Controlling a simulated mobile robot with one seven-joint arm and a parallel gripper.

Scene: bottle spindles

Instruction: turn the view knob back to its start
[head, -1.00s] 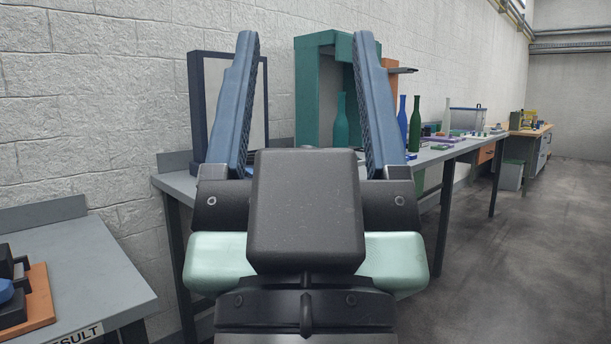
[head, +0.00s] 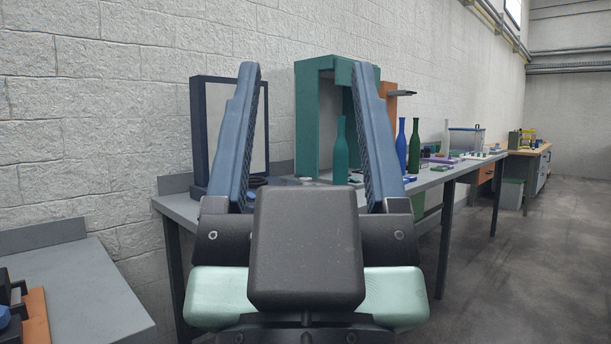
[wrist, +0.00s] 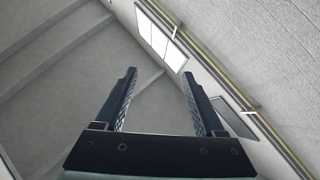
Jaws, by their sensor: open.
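My gripper (head: 307,68) is in front of the head camera, its two blue fingers upright and wide apart with nothing between them. In the wrist view my gripper (wrist: 159,73) is also open and empty, against bare wall and ceiling. The view knob cannot be made out for certain. A dark-framed pale panel (head: 199,135) stands on the grey bench (head: 180,207), partly behind the left finger. Small dark and pale round parts near its base show between the fingers, too small to tell apart.
A green open frame (head: 306,120) and a teal bottle (head: 341,155) stand behind the fingers. A blue bottle (head: 400,148) and a green bottle (head: 414,150) stand to the right. Another grey bench (head: 75,275) is at the lower left. The floor at right is clear.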

